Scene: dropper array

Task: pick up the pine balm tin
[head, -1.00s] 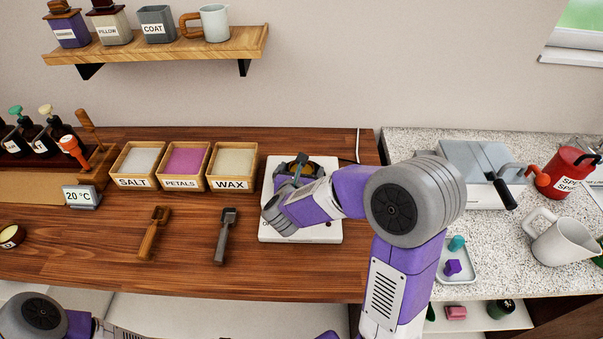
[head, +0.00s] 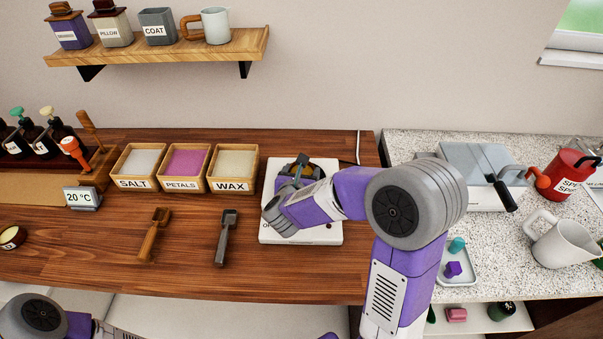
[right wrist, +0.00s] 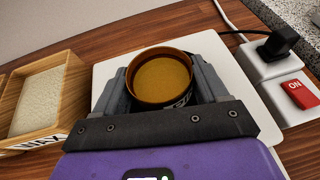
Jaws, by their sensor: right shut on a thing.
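A round brown-rimmed tin (right wrist: 162,80) with amber contents sits between the two fingers of my right gripper (right wrist: 165,88) in the right wrist view. The fingers are shut on its sides. Its label is mostly hidden, so I cannot read whether it is pine balm. In the head view my right gripper (head: 301,167) is over the white hot plate (head: 325,235) and largely covers the tin. I cannot tell whether the tin touches the plate. Another small round tin (head: 11,237) with pale yellow contents stands at the left edge, its label unreadable. My left gripper is out of view.
Wooden boxes of salt (head: 139,182), petals (head: 182,183) and wax (head: 233,183) stand left of the plate. A wooden scoop (head: 153,235) and a grey scoop (head: 226,238) lie in front. A red switch (right wrist: 295,92) and black plug (right wrist: 279,43) are right of the plate.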

